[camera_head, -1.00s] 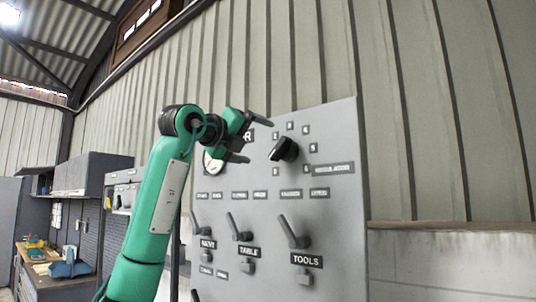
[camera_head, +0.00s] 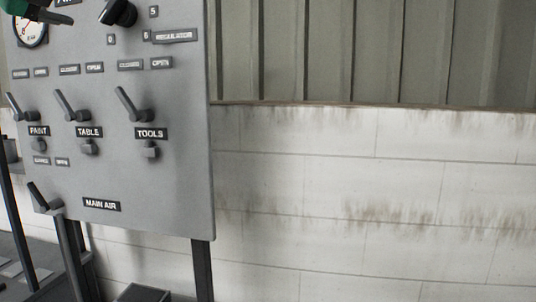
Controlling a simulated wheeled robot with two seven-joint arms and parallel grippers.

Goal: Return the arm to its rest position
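Only a small part of my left arm shows, at the top left corner: a green piece and a dark finger of my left gripper (camera_head: 52,16). It is in front of the upper part of the grey control panel (camera_head: 180,195), by the round gauge (camera_head: 30,32). Most of this gripper is cut off by the picture edge, so its opening cannot be judged. I see nothing held in the visible part. My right arm and gripper are not in view.
The panel carries a black knob (camera_head: 118,13) and levers over the PAINT, TABLE (camera_head: 88,132) and TOOLS (camera_head: 150,133) labels, with a lower lever (camera_head: 40,197) beside MAIN AIR (camera_head: 101,204). It stands on dark posts (camera_head: 202,270) before a white block wall (camera_head: 390,190). The right side is free.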

